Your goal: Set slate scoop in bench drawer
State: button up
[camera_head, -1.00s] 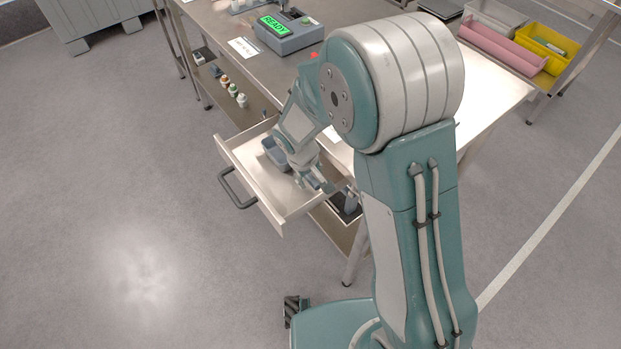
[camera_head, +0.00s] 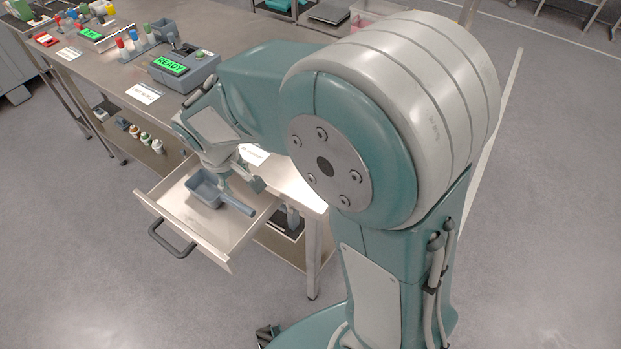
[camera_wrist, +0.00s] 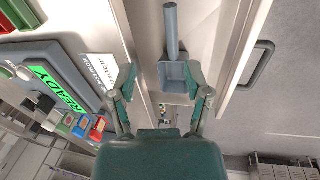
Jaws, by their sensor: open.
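The slate scoop (camera_head: 207,190) lies inside the pulled-out bench drawer (camera_head: 184,228), its handle pointing right toward the drawer's side wall. My gripper (camera_head: 240,186) is open and empty, above the drawer and close to the scoop. In the wrist view the scoop (camera_wrist: 173,76) shows partly between the open fingers of my gripper (camera_wrist: 160,78), nearer the right finger, with its handle extending upward in the picture. The right finger overlaps part of the scoop's edge. The drawer floor (camera_wrist: 201,30) shows around the handle.
The steel bench top (camera_head: 118,72) carries a grey device with a green READY screen (camera_head: 172,66) and a label card. Several small bottles (camera_head: 145,140) stand on the lower shelf. The drawer's dark handle (camera_head: 165,240) juts over open floor.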

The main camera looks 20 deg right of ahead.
jog(key=s+d+r+m+t, duration=0.2)
jog(key=s+d+r+m, duration=0.1)
jog(key=s+d+r, duration=0.3)
jog(key=s+d+r+m+t+y, duration=0.1)
jog(key=s+d+r+m+t, duration=0.1)
jog(key=s+d+r, duration=0.4)
jog(key=s+r+m, duration=0.1)
jog(key=s, duration=0.4)
jog(key=shift+d+r+y, duration=0.2)
jog(key=shift+d+y, duration=0.05)
jog(key=shift+y, duration=0.05)
jog(key=shift+w, duration=0.1)
dwell(0.3)
